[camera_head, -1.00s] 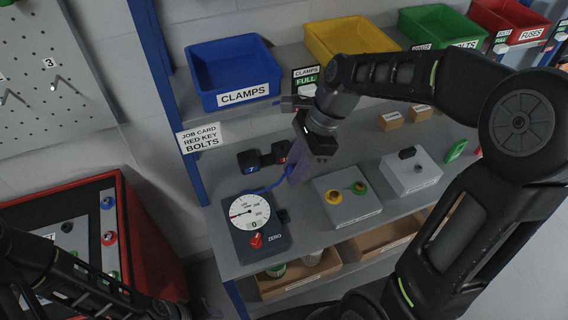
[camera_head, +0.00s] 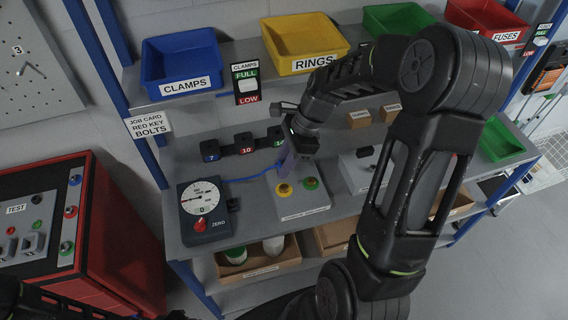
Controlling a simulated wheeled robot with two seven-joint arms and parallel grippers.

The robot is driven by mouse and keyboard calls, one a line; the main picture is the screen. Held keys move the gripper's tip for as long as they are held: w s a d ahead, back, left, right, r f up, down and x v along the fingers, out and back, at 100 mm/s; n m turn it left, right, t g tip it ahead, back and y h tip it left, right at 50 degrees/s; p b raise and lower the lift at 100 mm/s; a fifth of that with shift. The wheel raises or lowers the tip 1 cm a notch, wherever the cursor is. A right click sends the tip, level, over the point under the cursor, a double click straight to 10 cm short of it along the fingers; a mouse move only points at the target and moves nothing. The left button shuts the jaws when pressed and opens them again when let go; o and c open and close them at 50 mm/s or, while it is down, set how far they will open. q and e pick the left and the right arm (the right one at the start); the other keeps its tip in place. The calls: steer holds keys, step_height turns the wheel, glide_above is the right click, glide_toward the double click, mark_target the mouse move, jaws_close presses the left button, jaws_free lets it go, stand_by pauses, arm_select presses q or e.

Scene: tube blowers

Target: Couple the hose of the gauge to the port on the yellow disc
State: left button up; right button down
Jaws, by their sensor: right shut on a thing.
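The gauge (camera_head: 207,212) is a dark box with a round white dial and a red knob, at the left of the bench. Its blue hose (camera_head: 237,180) runs right to my right gripper (camera_head: 287,164), which is shut on the hose end. The gripper points down just above the back of a grey box (camera_head: 303,206). On that box are the yellow disc (camera_head: 284,191) and a green disc (camera_head: 311,183). The gripper hides the hose tip, and I cannot tell whether it touches the box. My left gripper is out of view; only part of that arm shows at bottom left.
Numbered dark blocks (camera_head: 245,146) stand behind the hose. Another grey box (camera_head: 354,172) is at the right, partly behind my right arm. Blue (camera_head: 180,62) and yellow (camera_head: 301,47) bins sit on the shelf above. A red cabinet (camera_head: 125,235) stands left of the bench.

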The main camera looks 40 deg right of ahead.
steer(key=shift+s+f, duration=0.1)
steer(key=shift+f+b, duration=2.1)
steer(key=shift+f, duration=0.05)
steer(key=shift+p, duration=0.6)
stand_by(0.3)
steer(key=shift+f+b, duration=0.5)
steer(key=shift+f, duration=0.15)
stand_by(0.6)
steer(key=c, duration=1.1)
jaws_free()
steer(key=shift+c, duration=0.2)
